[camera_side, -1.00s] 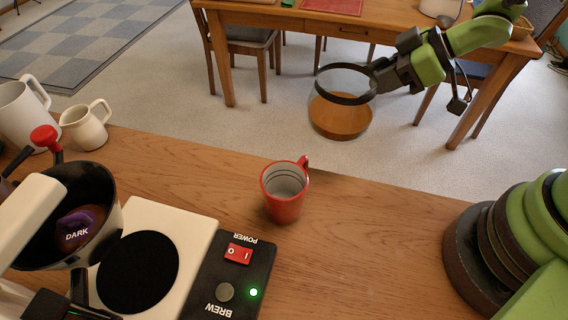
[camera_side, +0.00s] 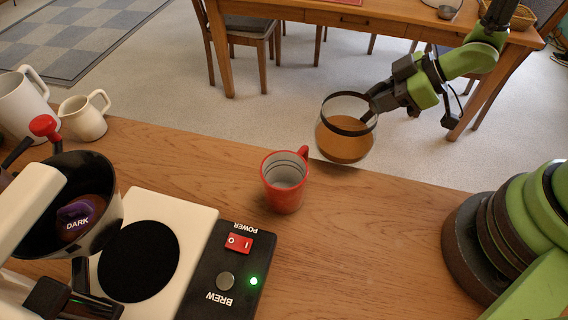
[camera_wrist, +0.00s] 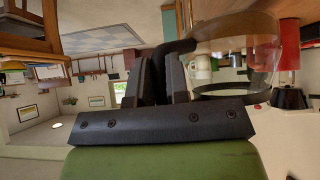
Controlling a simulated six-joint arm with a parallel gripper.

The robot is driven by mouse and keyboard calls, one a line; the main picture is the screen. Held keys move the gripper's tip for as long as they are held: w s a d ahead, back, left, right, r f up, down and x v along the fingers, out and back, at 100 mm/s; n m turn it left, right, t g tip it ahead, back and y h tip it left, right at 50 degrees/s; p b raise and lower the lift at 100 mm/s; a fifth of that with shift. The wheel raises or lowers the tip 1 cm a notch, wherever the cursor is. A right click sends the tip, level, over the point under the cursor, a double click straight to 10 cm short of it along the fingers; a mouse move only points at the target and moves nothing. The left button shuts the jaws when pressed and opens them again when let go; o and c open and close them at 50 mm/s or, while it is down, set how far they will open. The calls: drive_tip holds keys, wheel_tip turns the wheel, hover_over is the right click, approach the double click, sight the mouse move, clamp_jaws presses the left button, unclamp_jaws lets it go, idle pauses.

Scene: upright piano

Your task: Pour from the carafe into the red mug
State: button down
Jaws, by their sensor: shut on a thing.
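The glass carafe (camera_side: 345,143) holds brown coffee and has a black band. It hangs upright or nearly so, up and to the right of the mug in the side view. My gripper (camera_side: 378,98) is shut on its handle; the carafe also shows in the wrist view (camera_wrist: 240,50), where my gripper (camera_wrist: 165,75) grips the dark handle. The red mug (camera_side: 285,190) stands upright on the wooden counter, its handle toward the upper right. Its inside looks empty, with dark rings on the wall. The carafe and mug are apart.
A coffee maker (camera_side: 170,215) with a dark hot plate and a lit green light stands left of the mug. Its black filter basket (camera_side: 90,205) holds a pod marked DARK. A white mug (camera_side: 22,108) and a cream pitcher (camera_side: 84,116) stand at the far left. Counter right of the mug is clear.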

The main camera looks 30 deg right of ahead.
drive_tip(key=a+r+h, duration=0.1)
drive_tip(key=r, duration=0.2)
drive_tip(key=a+r+n+h, duration=0.1)
drive_tip(key=a+r+h, duration=0.1)
drive_tip(key=r, duration=0.2)
drive_tip(key=s+a+r+h, duration=0.1)
drive_tip(key=a+r, duration=0.1)
drive_tip(key=r, duration=0.1)
drive_tip(key=shift+r+n+t+h, duration=0.25)
drive_tip(key=shift+n+t+h, duration=0.05)
drive_tip(key=shift+n+t, duration=0.1)
drive_tip(key=a+r+h, duration=0.1)
drive_tip(key=a+r, duration=0.1)
drive_tip(key=s+a+r+n+h, duration=0.1)
drive_tip(key=r, duration=0.1)
drive_tip(key=shift+t+h, duration=0.3)
drive_tip(key=shift+t, duration=0.1)
drive_tip(key=shift+f, duration=0.1)
drive_tip(key=shift+w+d+f+y, duration=0.2)
drive_tip(key=shift+d+f+y, duration=0.4)
drive_tip(key=shift+f, duration=0.25)
drive_tip(key=shift+d+f, duration=0.1)
drive_tip(key=shift+w+d+f+m+g, duration=0.1)
drive_tip(key=shift+d+f+m+g, duration=0.2)
drive_tip(key=shift+d+f+m, duration=0.1)
